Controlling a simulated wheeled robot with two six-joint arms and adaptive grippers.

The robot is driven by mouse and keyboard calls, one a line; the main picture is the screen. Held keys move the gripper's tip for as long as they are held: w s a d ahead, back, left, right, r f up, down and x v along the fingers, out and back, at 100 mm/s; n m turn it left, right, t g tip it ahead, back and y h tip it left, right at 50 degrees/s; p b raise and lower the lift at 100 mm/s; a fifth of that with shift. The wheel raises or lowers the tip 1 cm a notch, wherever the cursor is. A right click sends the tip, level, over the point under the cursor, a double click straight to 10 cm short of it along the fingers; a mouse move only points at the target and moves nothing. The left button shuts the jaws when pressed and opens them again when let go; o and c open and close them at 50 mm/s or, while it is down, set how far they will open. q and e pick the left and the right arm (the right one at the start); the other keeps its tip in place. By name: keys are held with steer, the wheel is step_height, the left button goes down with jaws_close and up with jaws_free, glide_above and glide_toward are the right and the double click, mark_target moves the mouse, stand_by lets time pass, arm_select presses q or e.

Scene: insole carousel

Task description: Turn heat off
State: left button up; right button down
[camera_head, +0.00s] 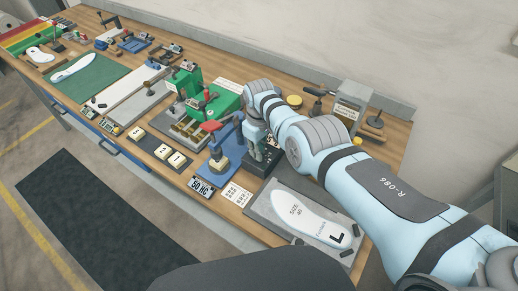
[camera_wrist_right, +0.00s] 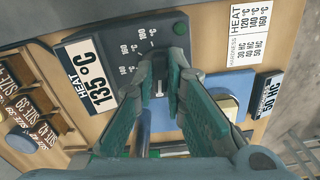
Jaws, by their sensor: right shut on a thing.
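The heat control box (camera_wrist_right: 120,55) is a dark panel with a temperature scale and a white "HEAT 135 °C" display (camera_wrist_right: 88,83) in the right wrist view. A round green lamp or button (camera_wrist_right: 180,28) sits on the panel. My right gripper (camera_wrist_right: 163,85) points down at the panel, its two green-padded fingers shut on a small dark knob, mostly hidden between the fingertips. In the head view my right gripper (camera_head: 256,132) is over the black box (camera_head: 259,161), which the arm partly covers. My left gripper is not in view.
A blue hardness tester (camera_head: 231,150) with a "50 HC" sign (camera_head: 201,187) stands close left of the box. A white insole marked L (camera_head: 308,218) lies on a grey plate in front. A green machine (camera_head: 222,98) and a grey dispenser (camera_head: 349,112) stand behind.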

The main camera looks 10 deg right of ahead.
steer(key=shift+s+f, duration=0.1)
steer(key=shift+s, duration=0.05)
steer(key=c, duration=1.6)
jaws_free()
steer(key=shift+c, duration=0.2)
steer(key=shift+w+r, duration=0.2)
steer(key=shift+r, duration=0.2)
step_height(320, 180, up, 11)
steer(key=shift+r, duration=0.2)
steer(key=shift+s+d, duration=0.1)
